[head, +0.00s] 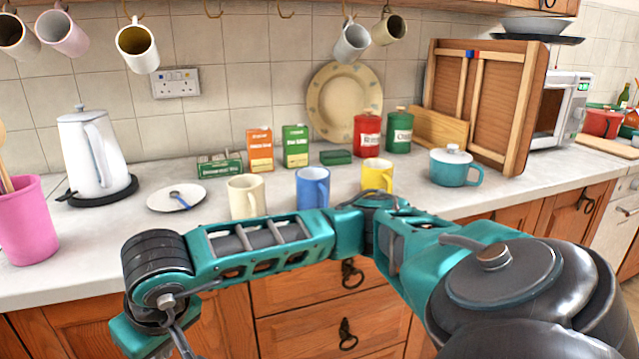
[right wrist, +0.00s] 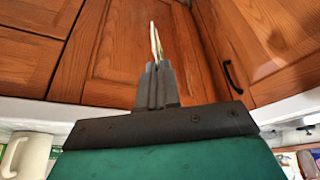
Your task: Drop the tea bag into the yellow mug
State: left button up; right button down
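The yellow mug (head: 376,176) stands upright on the counter in the head view, right of the blue mug; my right arm passes in front of its base. My right gripper (right wrist: 155,85) shows in the right wrist view with its fingers close together on a thin pale thing, seen almost edge-on. It looks like the tea bag (right wrist: 155,42), pointing toward the wooden cabinet fronts. In the head view my right arm reaches across to the lower left, and its fingertips are not visible there. My left gripper is not in view.
A blue mug (head: 312,188) and a cream mug (head: 246,196) stand left of the yellow mug. A teal lidded pot (head: 453,170) stands right. Behind are a green tea box (head: 220,165) and cartons. A saucer with a spoon (head: 176,198), kettle (head: 95,155) and pink pot (head: 27,225) are left.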

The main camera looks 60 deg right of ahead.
aim_at(375, 177)
jog(key=z, duration=1.15)
jog(key=i+z, duration=0.1)
jog(key=z, duration=0.25)
jog(key=i+l+z, duration=0.1)
jog(key=z, duration=0.3)
jog(key=i+z, duration=0.1)
jog(key=z, duration=0.25)
jog(key=i+j, duration=0.15)
jog(key=i, duration=0.25)
jog(key=i+l, duration=0.1)
jog(key=l, duration=0.3)
jog(key=i+l, duration=0.1)
jog(key=l, duration=0.3)
jog(key=i+l, duration=0.1)
jog(key=l, duration=0.3)
jog(key=i+l, duration=0.1)
jog(key=l, duration=0.7)
jog(key=i+l+u, duration=0.1)
jog(key=l+u, duration=0.4)
jog(key=u, duration=1.25)
jog(key=l, duration=0.1)
